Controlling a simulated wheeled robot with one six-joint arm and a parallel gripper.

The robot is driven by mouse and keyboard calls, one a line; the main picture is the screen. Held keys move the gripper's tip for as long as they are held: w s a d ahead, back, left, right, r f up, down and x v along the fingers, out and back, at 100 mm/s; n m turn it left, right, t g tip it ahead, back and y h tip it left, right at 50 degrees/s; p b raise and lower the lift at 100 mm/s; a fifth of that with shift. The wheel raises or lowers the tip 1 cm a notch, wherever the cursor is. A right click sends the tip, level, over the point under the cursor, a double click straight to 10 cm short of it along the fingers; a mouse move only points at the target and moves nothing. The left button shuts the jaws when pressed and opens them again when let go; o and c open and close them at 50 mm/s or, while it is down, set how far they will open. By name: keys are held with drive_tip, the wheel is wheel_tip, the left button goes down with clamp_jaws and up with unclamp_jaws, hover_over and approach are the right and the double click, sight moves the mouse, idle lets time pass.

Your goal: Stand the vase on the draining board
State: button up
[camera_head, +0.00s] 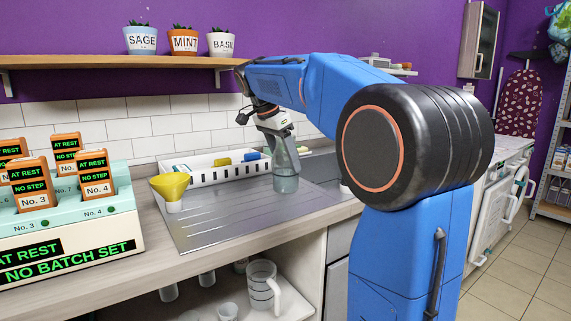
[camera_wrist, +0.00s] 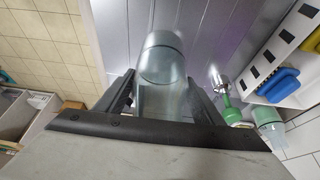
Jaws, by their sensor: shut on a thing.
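The vase (camera_head: 286,180) is a tall, grey-green see-through vessel, upright over the right part of the draining board. My gripper (camera_head: 283,148) is shut on it from above, around its upper part. In the wrist view, the vase (camera_wrist: 163,62) sits between my two dark fingers, its far end toward the ridged metal. The draining board (camera_head: 220,222) is a shiny ridged steel sheet set in the counter, and its surface also shows in the wrist view (camera_wrist: 118,30). I cannot tell whether the vase's base touches the board. My fingers hide part of the vase's sides.
A white slotted rack (camera_head: 205,177) with yellow and blue items stands just behind the vase. A yellow funnel (camera_head: 170,186) rests in a white cup at the board's left. A green-topped bottle (camera_wrist: 229,104) is near my gripper. The board's front is clear.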

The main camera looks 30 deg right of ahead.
sight(278, 141)
drive_tip(key=shift+f, duration=0.5)
drive_tip(key=shift+f, duration=0.1)
drive_tip(key=o, duration=1.7)
drive_tip(key=v, duration=1.2)
